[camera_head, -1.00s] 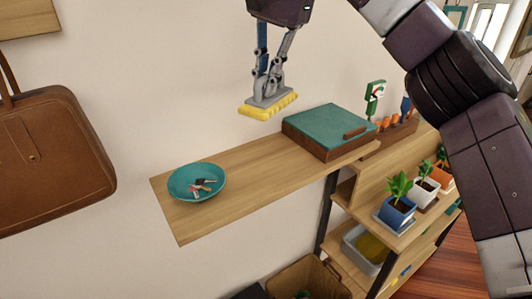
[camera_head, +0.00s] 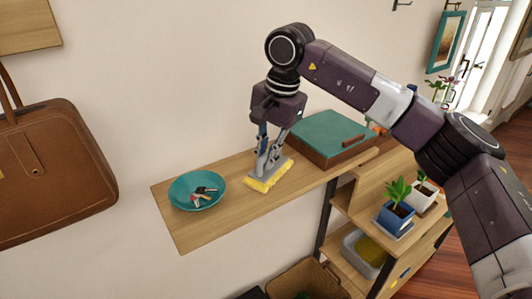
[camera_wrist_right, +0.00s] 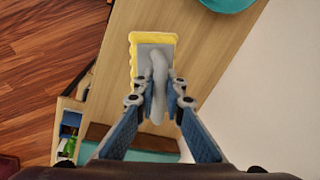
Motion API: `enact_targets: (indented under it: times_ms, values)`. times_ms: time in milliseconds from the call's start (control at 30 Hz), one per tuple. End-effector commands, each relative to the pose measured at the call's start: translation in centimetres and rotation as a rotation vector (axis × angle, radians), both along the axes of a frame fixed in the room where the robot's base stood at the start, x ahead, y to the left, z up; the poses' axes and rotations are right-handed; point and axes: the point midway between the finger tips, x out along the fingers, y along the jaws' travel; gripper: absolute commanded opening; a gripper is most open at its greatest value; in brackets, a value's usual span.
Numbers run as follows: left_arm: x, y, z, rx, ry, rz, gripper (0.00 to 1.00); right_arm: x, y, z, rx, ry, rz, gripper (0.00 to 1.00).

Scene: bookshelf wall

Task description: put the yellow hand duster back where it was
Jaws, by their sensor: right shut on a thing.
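The yellow hand duster (camera_head: 268,180) has a grey back and handle and a yellow fringe. It is on or just above the wooden wall shelf (camera_head: 225,219), between the teal bowl and the green-topped box; I cannot tell whether it touches. My right gripper (camera_head: 268,163) is shut on its handle from above. In the right wrist view the duster (camera_wrist_right: 136,50) shows beyond the fingers, with the handle between the fingertips (camera_wrist_right: 160,92). My left gripper is not in view.
A teal bowl (camera_head: 182,193) with keys stands at the shelf's left part. A green-topped wooden box (camera_head: 328,131) stands right of the duster. Potted plants (camera_head: 395,214) are on a lower unit at right. A brown bag (camera_head: 50,165) hangs at left.

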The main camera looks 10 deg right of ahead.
Motion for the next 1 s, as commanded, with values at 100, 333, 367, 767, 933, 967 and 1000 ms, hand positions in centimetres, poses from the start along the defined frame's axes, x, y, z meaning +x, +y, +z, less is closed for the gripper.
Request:
enact_targets:
  times_ms: [100,333,367,767,933,967,1000]
  values:
    - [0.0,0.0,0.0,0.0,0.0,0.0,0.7,0.0,0.0,0.0,0.001,-0.002,0.0,0.0]
    - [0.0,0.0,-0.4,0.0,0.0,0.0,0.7,0.0,0.0,-0.4,0.001,-0.002,0.0,0.0]
    - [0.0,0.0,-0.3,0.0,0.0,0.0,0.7,0.0,0.0,-0.3,0.001,-0.002,0.0,0.12]
    - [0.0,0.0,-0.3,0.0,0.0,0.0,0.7,0.0,0.0,-0.3,-0.001,-0.001,0.0,0.27]
    - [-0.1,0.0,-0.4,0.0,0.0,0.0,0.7,0.0,-0.1,0.5,0.001,-0.005,-0.002,0.27]
    - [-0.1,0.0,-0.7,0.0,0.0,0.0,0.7,0.0,-0.1,0.9,0.001,-0.006,-0.002,0.27]
    - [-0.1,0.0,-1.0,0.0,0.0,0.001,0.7,-0.1,-0.2,1.5,0.001,-0.006,-0.002,0.27]
